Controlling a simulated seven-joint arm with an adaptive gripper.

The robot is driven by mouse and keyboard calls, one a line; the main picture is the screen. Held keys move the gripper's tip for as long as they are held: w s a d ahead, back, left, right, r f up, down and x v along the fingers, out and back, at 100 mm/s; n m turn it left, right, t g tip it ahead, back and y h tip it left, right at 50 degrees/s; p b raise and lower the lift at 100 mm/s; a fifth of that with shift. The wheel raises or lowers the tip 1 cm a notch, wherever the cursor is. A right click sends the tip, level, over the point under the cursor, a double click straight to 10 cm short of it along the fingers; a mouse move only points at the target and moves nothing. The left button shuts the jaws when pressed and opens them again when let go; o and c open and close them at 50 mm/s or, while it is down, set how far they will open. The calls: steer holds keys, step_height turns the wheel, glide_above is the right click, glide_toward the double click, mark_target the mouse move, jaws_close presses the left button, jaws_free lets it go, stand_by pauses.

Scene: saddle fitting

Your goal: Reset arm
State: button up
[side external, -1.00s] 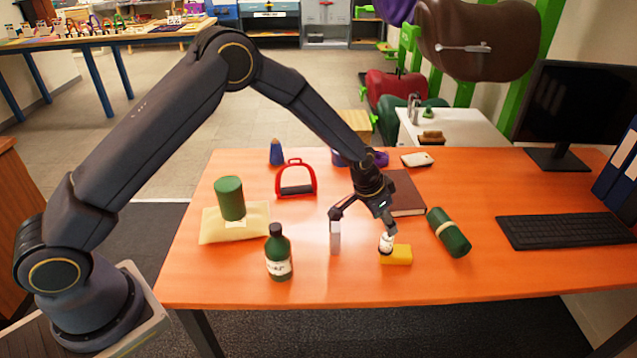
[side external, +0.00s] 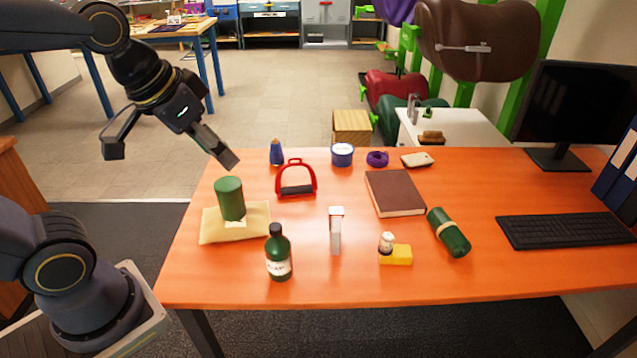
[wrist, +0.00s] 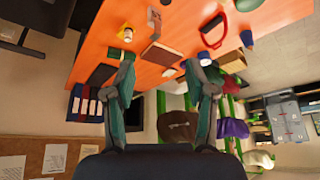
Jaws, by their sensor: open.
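My gripper (side external: 172,152) is raised in the air beyond the table's left edge, in the side external view. Its fingers are wide apart with nothing between them. In the wrist view the two fingers (wrist: 160,62) are also spread and empty, with the tabletop and room behind them. My gripper is well away from both.
Air around my gripper looks clear.

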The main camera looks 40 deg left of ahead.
steer(key=shift+n, duration=0.3)
steer(key=s, duration=0.4)
steer(key=shift+s+a+f, duration=0.25)
steer(key=shift+a+f, duration=0.1)
stand_by(0.6)
